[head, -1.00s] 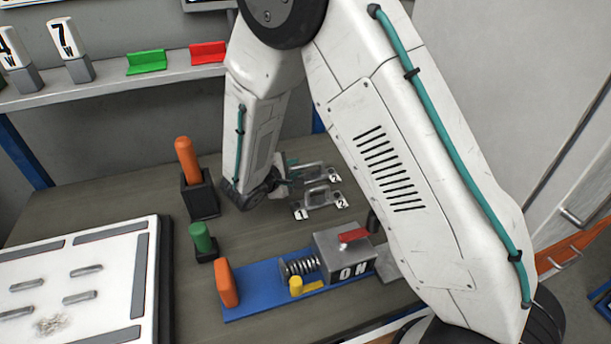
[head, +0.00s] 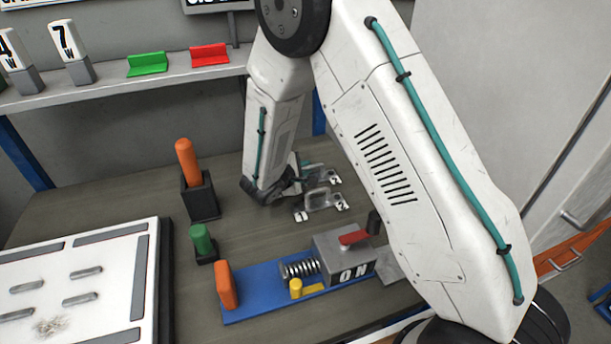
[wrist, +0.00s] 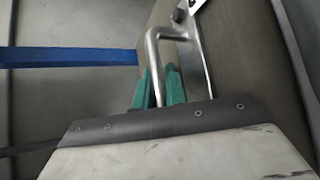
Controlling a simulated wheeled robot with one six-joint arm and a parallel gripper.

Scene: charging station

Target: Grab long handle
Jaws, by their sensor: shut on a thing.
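A grey metal handle (wrist: 154,45) stands between the teal fingers of my gripper (wrist: 160,80) in the wrist view. The fingers are shut on its bar. In the head view my gripper (head: 303,166) is at the back of the workbench, partly hidden by my own arm. The held handle (head: 326,174) is the rear one of two there and is mostly covered. A second grey handle (head: 320,199) with white marked end plates lies just in front of it, apart from the fingers.
An orange peg in a black holder (head: 199,197) and a green peg in a black base (head: 203,244) stand to the left. A blue base (head: 260,305) with a spring and an "ON" box (head: 345,263) is in front. A white panel (head: 85,250) lies at left.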

